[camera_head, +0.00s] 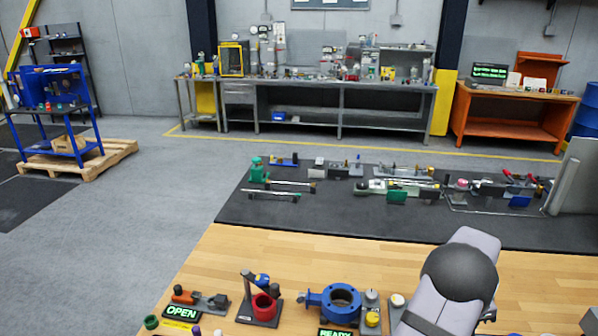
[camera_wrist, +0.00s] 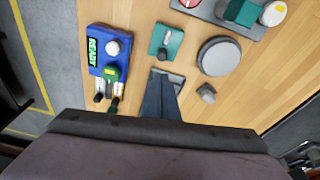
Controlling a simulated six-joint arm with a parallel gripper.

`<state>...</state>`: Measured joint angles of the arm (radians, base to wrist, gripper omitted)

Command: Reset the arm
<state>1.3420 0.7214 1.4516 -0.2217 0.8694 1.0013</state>
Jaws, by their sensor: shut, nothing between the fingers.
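My gripper (camera_wrist: 163,88) shows in the wrist view with its dark fingers together and nothing between them. It points down over the wooden table (camera_wrist: 135,55). A teal plate with a dark knob (camera_wrist: 166,41) lies just beyond the fingertips. A blue box with a green READY display (camera_wrist: 95,52) and a white knob is to their left. In the head view my arm stands at the lower right, and its fingers are hidden or out of frame. A blue ring-shaped valve body (camera_head: 341,303) is on the table left of my arm.
In the wrist view a round grey disc (camera_wrist: 219,56) and a small grey block (camera_wrist: 206,93) are right of the fingers. In the head view a red cup (camera_head: 264,306) and an OPEN sign (camera_head: 181,313) stand left of the valve. Behind lies a black mat (camera_head: 330,217) with tools.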

